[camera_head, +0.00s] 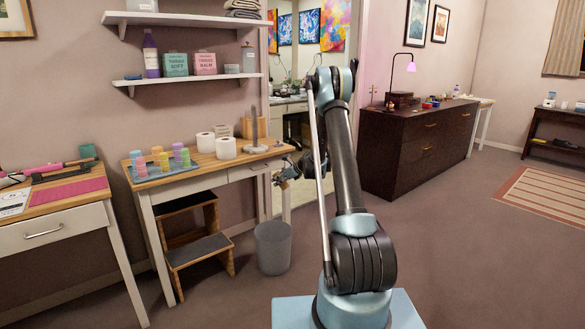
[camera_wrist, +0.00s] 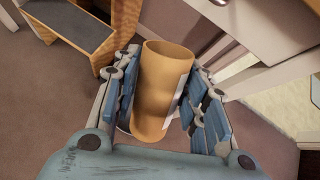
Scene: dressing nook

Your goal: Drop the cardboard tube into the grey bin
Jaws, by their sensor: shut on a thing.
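The cardboard tube (camera_wrist: 163,88) is tan and hollow, with a pale label along its right side in the wrist view. My gripper (camera_wrist: 162,98) is shut on it, with blue finger pads on both sides. In the head view my gripper (camera_head: 289,172) is beside the right end of the wooden-topped table, higher than the bin, and the tube is small and hard to make out. The grey bin (camera_head: 273,249) stands upright on the floor below and slightly left of the gripper. Its inside is hidden in the head view; in the wrist view the tube covers much of what lies behind it.
A wooden step stool (camera_head: 200,243) is left of the bin, partly under the white-legged table (camera_head: 195,178). A dark dresser (camera_head: 420,150) stands to the right. The floor right of my arm is clear.

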